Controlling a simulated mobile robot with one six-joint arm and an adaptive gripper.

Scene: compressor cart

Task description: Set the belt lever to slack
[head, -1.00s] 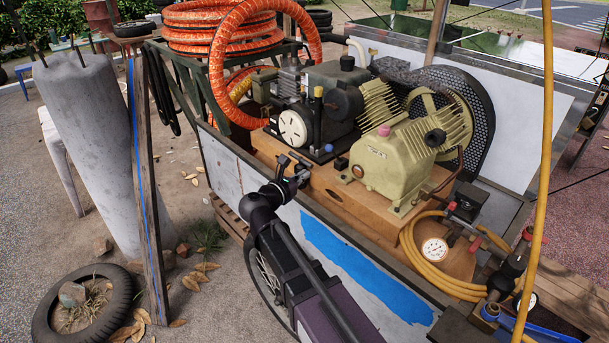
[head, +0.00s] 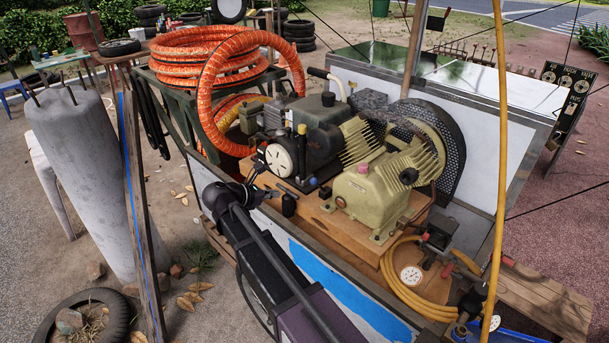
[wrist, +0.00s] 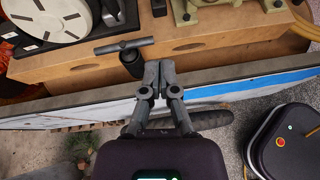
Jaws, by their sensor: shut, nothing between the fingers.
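The likely belt lever (head: 289,205) is a black grip below a grey crossbar, at the front of the wooden deck. In the wrist view the black grip (wrist: 131,64) stands just left of my fingertips, with the grey bar (wrist: 123,45) across its far end. My gripper (wrist: 155,76) is shut and empty, its tips over the cart's front rim. It looks close to the grip, but I cannot tell whether they touch. In the head view my gripper (head: 254,188) is left of the grip and its fingers are hard to make out.
The wooden deck (head: 375,240) carries the beige pump (head: 378,195), dark engine (head: 328,135) and mesh belt guard (head: 450,150). A yellow hose and gauge (head: 411,276) lie at right. The cart's front rim (wrist: 60,104) runs beneath my fingers. A leaning post (head: 138,210) stands at left.

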